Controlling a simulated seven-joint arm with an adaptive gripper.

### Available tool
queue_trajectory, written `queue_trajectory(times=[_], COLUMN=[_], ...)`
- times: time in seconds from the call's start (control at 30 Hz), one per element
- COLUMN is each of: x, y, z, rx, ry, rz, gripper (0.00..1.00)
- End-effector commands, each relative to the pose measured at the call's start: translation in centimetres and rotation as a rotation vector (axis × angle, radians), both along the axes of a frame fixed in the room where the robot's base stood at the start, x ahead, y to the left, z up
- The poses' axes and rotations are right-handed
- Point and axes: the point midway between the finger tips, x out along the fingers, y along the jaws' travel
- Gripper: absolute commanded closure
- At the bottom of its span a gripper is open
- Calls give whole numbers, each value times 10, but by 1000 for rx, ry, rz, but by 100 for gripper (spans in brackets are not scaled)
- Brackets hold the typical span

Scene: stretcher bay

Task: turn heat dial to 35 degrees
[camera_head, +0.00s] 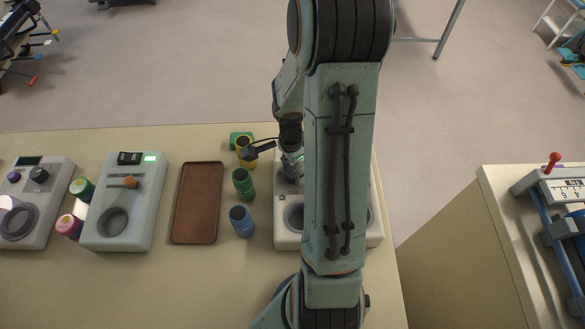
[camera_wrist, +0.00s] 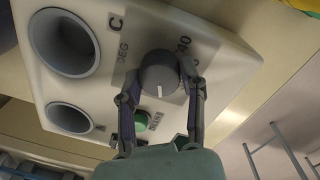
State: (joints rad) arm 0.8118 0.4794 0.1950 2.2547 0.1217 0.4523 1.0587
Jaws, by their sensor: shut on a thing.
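The heat dial (camera_wrist: 158,70) is a round dark grey knob on a pale panel (camera_wrist: 215,50) in the wrist view. A short white pointer line shows on its face, toward the bottom of the picture. The mark "40" is beside the knob at upper right, and "DEG C" is at its left. My gripper (camera_wrist: 160,88) has one finger on each side of the knob and is shut on it. In the head view the pale heater unit (camera_head: 283,242) is partly behind my arm, which hides the dial there.
A green button (camera_wrist: 140,121) sits below the dial, and two round wells (camera_wrist: 64,42) are at left. In the head view, green (camera_head: 243,183) and blue (camera_head: 241,220) cups and a brown tray (camera_head: 199,203) stand left of the unit. The table's right edge is close to the unit.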

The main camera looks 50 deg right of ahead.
Motion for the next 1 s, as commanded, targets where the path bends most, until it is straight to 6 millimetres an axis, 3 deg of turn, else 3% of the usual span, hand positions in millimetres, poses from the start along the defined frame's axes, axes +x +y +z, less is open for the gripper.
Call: queue_trajectory(times=[0.37,1.0], x=[0,0], y=[1,1], z=[-1,-1], rx=[-1,-1], ry=[-2,-2], rz=[215,820], gripper=[97,97])
